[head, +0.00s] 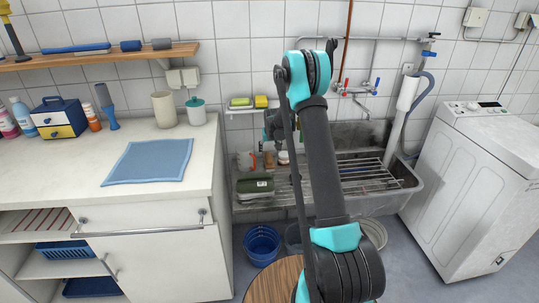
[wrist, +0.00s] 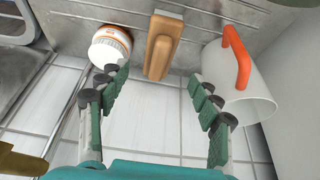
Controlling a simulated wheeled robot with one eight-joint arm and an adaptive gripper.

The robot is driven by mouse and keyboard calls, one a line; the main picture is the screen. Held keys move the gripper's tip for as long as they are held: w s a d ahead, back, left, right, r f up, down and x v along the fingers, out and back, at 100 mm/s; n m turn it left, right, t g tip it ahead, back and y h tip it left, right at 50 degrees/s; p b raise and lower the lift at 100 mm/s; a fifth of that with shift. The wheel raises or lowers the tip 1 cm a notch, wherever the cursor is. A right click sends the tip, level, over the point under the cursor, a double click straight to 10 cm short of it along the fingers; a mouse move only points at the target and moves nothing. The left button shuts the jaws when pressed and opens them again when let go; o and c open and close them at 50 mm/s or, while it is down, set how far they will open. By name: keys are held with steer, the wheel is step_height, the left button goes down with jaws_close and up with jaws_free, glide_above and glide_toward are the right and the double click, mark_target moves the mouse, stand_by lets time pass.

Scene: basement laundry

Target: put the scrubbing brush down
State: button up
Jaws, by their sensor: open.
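The scrubbing brush (wrist: 161,46), a tan wooden block with a raised grip, rests on the grey metal sink surface (wrist: 205,18) near the tiled wall in the wrist view. My gripper (wrist: 155,74) is open, with its green-and-dark fingers spread to either side of the brush's near end. A gap shows between each finger and the brush, and nothing is held. In the head view the brush (head: 268,160) is small at the back of the sink, below my arm, which hides part of that area.
A white jar with an orange band (wrist: 110,47) stands left of the brush in the wrist view, near one finger. A white mug with an orange handle (wrist: 240,85) is close to the other finger. A dark green container (head: 255,184) sits at the sink's left end; a metal rack (head: 365,172) lies right.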

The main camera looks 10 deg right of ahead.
steer(key=s+d+r, duration=0.1)
steer(key=s+r, duration=0.6)
steer(key=s, duration=0.5)
steer(key=s+d+r, duration=0.2)
steer(key=s+r, duration=0.5)
steer(key=s, duration=0.6)
steer(key=s+d+f, duration=0.1)
steer(key=s+f, duration=0.2)
steer(key=s, duration=2.3)
steer(key=shift+s, duration=0.2)
steer(key=shift+o, duration=0.4)
